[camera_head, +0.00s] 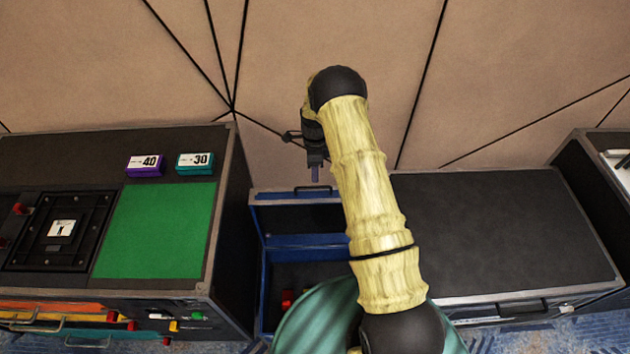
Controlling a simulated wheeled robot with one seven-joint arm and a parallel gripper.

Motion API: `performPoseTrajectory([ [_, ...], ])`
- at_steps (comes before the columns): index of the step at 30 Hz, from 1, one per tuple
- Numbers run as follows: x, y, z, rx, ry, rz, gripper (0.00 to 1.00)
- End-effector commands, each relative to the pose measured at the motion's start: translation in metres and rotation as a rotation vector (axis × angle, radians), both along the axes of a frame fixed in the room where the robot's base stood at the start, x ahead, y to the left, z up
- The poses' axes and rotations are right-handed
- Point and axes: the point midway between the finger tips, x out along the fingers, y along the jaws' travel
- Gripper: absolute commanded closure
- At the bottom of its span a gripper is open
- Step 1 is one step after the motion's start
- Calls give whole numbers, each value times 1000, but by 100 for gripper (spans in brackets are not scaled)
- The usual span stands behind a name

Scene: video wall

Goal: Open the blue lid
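The blue lid (300,215) belongs to a blue-edged case (268,295) between the left console and the dark case on the right. The lid looks swung back toward the wall, with its dark face showing and a small handle at its far edge. The case interior shows in front of it, with small red items (287,299) inside. My gripper (315,178) points down above the far edge of the lid, seemingly apart from it. Its fingers are small and look close together; their gap is unclear. My arm hides the right part of the lid and case.
A console on the left has a green panel (158,232), a purple "40" block (146,165) and a teal "30" block (195,163). A closed dark case (500,230) stands right of my arm. Another case stands at the far right. The panelled wall rises behind.

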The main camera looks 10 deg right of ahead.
Motion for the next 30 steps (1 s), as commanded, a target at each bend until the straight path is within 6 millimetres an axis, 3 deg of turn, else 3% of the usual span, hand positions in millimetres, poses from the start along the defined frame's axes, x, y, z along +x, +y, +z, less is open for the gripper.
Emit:
performPoseTrajectory([
  [3,-4,1,-21,0,3,0,67],
  [9,-8,2,-45,0,2,0,67],
  [19,-8,2,-50,0,0,0,67],
  [20,-8,2,-50,0,0,0,69],
  [24,-8,2,-50,0,0,0,97],
  [25,-8,2,-50,0,0,0,100],
  [30,-8,2,-50,0,-1,0,100],
])
